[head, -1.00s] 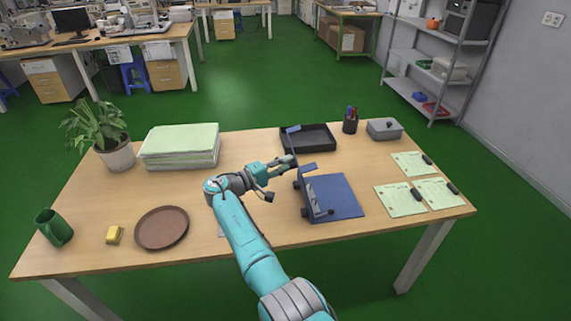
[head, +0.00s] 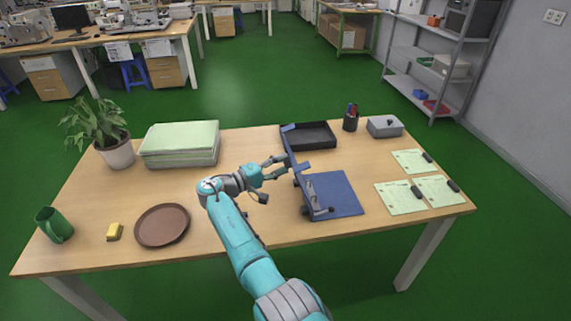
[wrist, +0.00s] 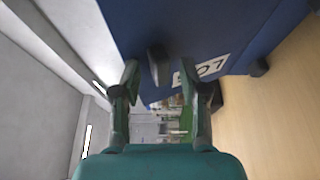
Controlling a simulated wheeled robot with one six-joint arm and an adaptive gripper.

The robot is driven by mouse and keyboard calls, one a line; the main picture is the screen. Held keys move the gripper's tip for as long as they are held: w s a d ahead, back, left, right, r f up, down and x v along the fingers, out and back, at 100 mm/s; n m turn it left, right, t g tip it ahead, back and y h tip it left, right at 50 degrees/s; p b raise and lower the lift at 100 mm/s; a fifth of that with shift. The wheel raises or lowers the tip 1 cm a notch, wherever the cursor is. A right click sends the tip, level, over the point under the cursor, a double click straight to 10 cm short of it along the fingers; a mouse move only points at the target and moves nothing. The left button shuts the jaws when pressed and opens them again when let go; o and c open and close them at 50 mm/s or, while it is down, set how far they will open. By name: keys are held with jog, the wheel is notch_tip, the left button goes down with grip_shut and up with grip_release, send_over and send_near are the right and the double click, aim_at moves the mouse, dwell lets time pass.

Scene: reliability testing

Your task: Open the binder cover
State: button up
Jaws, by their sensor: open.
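The blue binder (head: 337,194) lies on the table right of centre with its inside and metal ring mechanism (head: 313,196) showing. Its cover (head: 291,147) stands up along the left side, seen nearly edge-on in the head view. My gripper (head: 284,164) is open, just left of the cover, holding nothing. In the wrist view my open fingers (wrist: 159,78) are in front of a blue binder face (wrist: 225,25) with a white "07" label (wrist: 202,69). Whether a fingertip touches the cover I cannot tell.
A black tray (head: 318,136) is behind the binder. A brown plate (head: 162,225) lies at the front left. Clipped sheets (head: 400,198) lie to the right. Bare tabletop is left of the binder.

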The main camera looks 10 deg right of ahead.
jog(key=v, duration=0.9)
jog(key=shift+s+a, duration=0.2)
jog(key=shift+a, duration=0.15)
